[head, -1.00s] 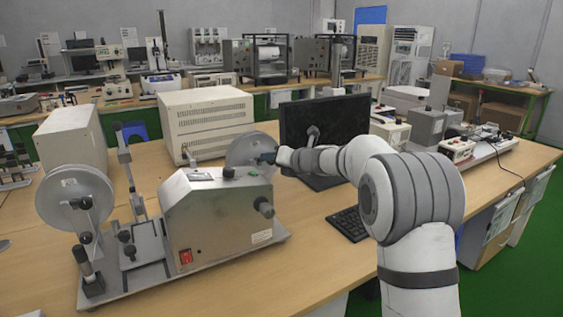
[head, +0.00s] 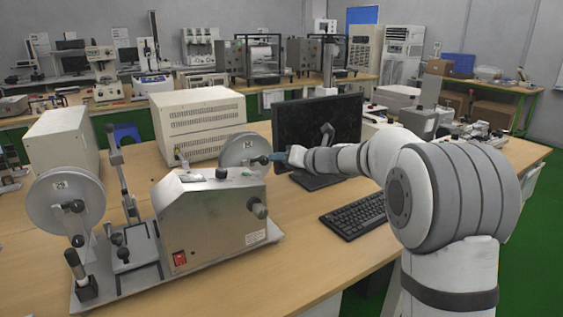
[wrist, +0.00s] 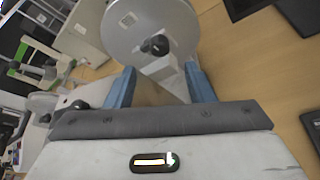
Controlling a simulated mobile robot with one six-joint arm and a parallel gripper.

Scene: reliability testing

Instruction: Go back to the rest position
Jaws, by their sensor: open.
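My gripper (wrist: 160,90) is open in the wrist view, with its two blue fingers apart and nothing between them. Beyond the fingertips is a grey disc (wrist: 150,28) with a dark knob at its centre. In the head view my gripper (head: 268,158) is small and partly hidden by my arm. It is close to the right-hand disc (head: 240,148) of the metal machine (head: 205,215). I cannot tell whether it touches the disc. My arm reaches in from the right over the table.
The machine stands on the wooden table (head: 315,262), with a second disc (head: 68,200) at its left. A monitor (head: 315,130) and a keyboard (head: 355,215) are close to my arm. A beige box (head: 200,122) stands behind. Bare table lies in front of the keyboard.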

